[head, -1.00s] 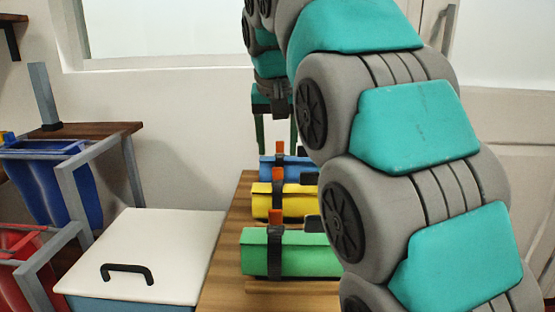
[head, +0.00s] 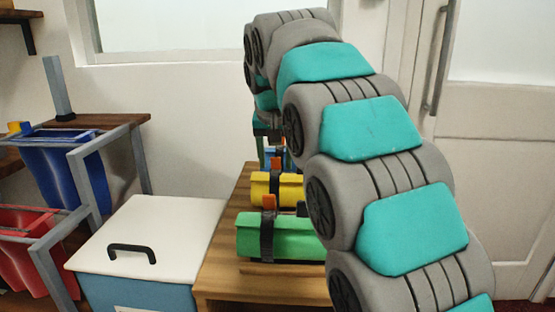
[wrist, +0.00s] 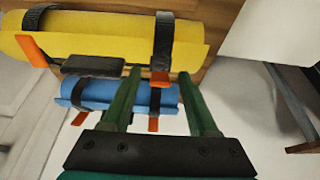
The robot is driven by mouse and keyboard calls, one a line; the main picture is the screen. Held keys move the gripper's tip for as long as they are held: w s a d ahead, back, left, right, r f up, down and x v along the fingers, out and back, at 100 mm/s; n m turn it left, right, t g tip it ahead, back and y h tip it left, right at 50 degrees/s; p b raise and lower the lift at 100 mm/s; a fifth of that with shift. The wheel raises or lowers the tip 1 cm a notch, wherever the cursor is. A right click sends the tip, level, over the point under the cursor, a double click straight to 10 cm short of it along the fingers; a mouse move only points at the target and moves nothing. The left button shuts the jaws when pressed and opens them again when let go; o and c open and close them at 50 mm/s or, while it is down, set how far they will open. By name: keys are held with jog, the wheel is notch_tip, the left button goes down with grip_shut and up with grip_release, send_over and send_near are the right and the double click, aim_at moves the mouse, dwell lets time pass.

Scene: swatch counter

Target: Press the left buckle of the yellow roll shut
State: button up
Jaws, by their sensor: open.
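The yellow roll (head: 287,189) lies on the wooden counter between the green and blue rolls. Its left strap has an orange buckle tab (head: 271,160) that stands up in the head view. In the wrist view, seen from the opposite side, the yellow roll (wrist: 90,36) spans the top. That same strap appears at right there, with its orange tab (wrist: 160,79) between my fingertips or just beyond them. I cannot tell whether they touch. The other strap's orange tab (wrist: 31,50) is at far left. My gripper (wrist: 158,75) is open and empty, with its fingers over the blue roll.
The green roll (head: 300,238) lies in front and the blue roll (wrist: 95,94) behind, both strapped. A white-lidded box (head: 165,225) stands left of the counter (head: 225,280). My arm hides the counter's right side. A dark block (wrist: 92,66) sits beside the yellow roll.

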grip_shut()
dwell(0.3)
jog(key=shift+f+b, duration=0.15)
jog(key=shift+b, duration=0.2)
jog(key=shift+s+f+t+b, duration=0.15)
jog(key=shift+f+t+b, duration=0.2)
jog(key=shift+b, duration=0.35)
jog(key=shift+s+r+t+b, duration=0.1)
jog(key=shift+r+t+b, duration=0.15)
jog(key=shift+t+b, duration=0.15)
jog(key=shift+r, duration=0.1)
grip_release()
